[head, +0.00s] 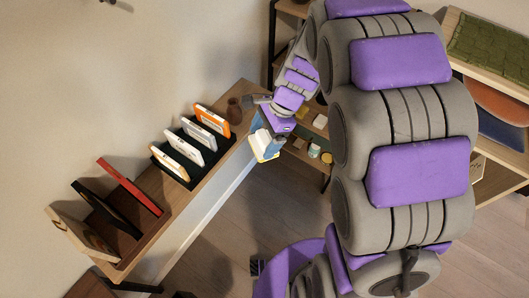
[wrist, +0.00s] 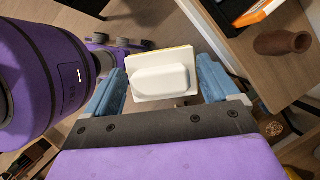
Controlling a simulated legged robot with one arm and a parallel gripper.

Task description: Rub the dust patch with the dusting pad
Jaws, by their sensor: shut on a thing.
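The dusting pad (wrist: 160,77) is a white block with a raised grip and a yellow edge. My gripper (wrist: 162,68) has its two blue fingers on either side of the pad and is shut on it. In the head view the pad (head: 265,156) hangs below my gripper (head: 266,142), just off the right side of the wooden shelf (head: 222,148), over the floor. I cannot make out the dust patch in either view.
The shelf carries a brown vase (head: 234,110) near its far end, a dark rack (head: 172,165) of upright cases and several books (head: 130,187). The vase also shows in the wrist view (wrist: 282,43). Behind my gripper stands a low unit with jars (head: 314,151). Floor is open below.

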